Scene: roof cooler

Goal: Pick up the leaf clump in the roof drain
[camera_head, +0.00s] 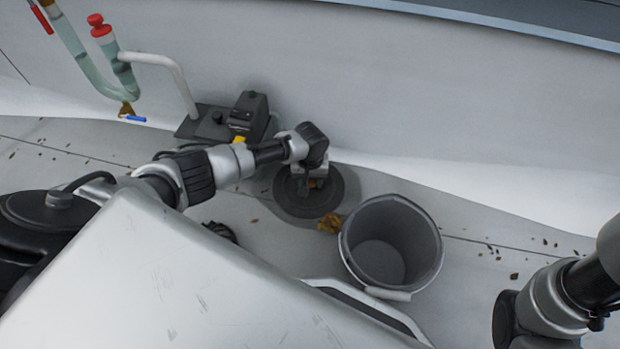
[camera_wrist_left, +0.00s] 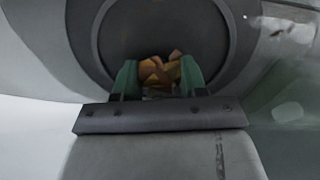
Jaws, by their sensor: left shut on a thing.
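The roof drain (camera_head: 333,203) is a dark round fitting in the roof floor. My left gripper (camera_head: 313,185) reaches down over it and is shut on a leaf clump. In the left wrist view the brown and yellowish leaf clump (camera_wrist_left: 158,71) sits between the two green fingertips of my left gripper (camera_wrist_left: 158,80), against the dark round drain (camera_wrist_left: 100,40). In the head view the gripper mostly hides this clump. I cannot tell whether the clump touches the drain. My right gripper is out of view; only part of my right arm shows at the lower right.
An open grey bucket (camera_head: 425,265) stands right of the drain. Another brown leaf clump (camera_head: 330,223) lies on the floor beside it. A dark device (camera_head: 248,118) and a clear tube with red caps (camera_head: 122,72) are behind left. Small debris dots the floor.

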